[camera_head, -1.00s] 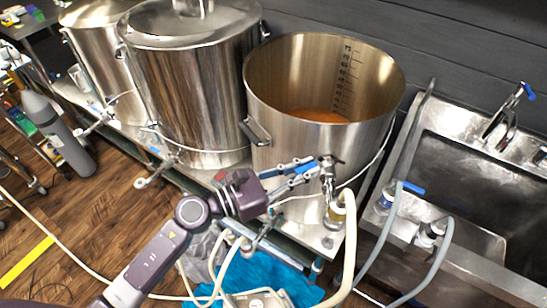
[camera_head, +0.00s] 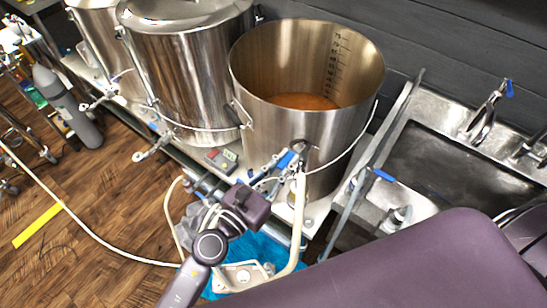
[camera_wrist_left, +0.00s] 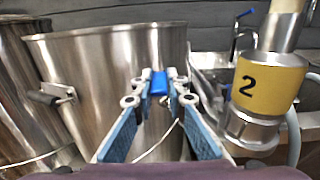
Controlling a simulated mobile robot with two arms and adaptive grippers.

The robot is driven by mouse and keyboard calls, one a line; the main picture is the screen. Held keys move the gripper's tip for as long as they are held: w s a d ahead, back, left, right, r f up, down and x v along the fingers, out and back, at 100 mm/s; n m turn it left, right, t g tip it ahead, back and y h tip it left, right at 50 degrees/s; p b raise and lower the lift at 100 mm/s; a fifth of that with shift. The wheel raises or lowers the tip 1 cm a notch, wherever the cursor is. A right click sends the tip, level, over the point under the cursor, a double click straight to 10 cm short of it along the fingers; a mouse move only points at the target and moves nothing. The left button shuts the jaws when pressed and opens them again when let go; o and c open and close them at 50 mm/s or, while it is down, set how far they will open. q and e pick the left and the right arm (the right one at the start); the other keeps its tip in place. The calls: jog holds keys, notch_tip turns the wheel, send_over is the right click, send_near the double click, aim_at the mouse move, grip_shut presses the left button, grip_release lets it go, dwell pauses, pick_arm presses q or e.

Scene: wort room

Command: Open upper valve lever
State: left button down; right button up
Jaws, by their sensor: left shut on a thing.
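The open steel kettle (camera_head: 270,130) holds amber liquid, and its upper valve (camera_head: 301,148) is on the front wall. The valve's blue lever (camera_head: 287,160) points down and left from the valve body. My left gripper (camera_head: 278,168) is at the lever, in front of the kettle. In the left wrist view the blue lever (camera_wrist_left: 158,84) sits between the fingertips of my left gripper (camera_wrist_left: 159,88), which is shut on it. Most of the lever is hidden by the fingers there. My right gripper is not in view.
A coupling with a yellow "2" label (camera_wrist_left: 270,83) is close to the right of my left gripper. A pale hose (camera_head: 298,215) hangs below the valve. A sink (camera_head: 460,165) stands at the right and a lidded kettle (camera_head: 195,75) at the left.

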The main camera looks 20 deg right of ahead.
pick_arm(q)
jog(key=shift+s, duration=0.1)
dwell(0.4)
jog(key=c, duration=1.9)
grip_release()
jog(key=shift+c, duration=0.2)
jog(key=v, duration=1.2)
jog(key=shift+s+d, duration=0.1)
jog(key=shift+d, duration=0.05)
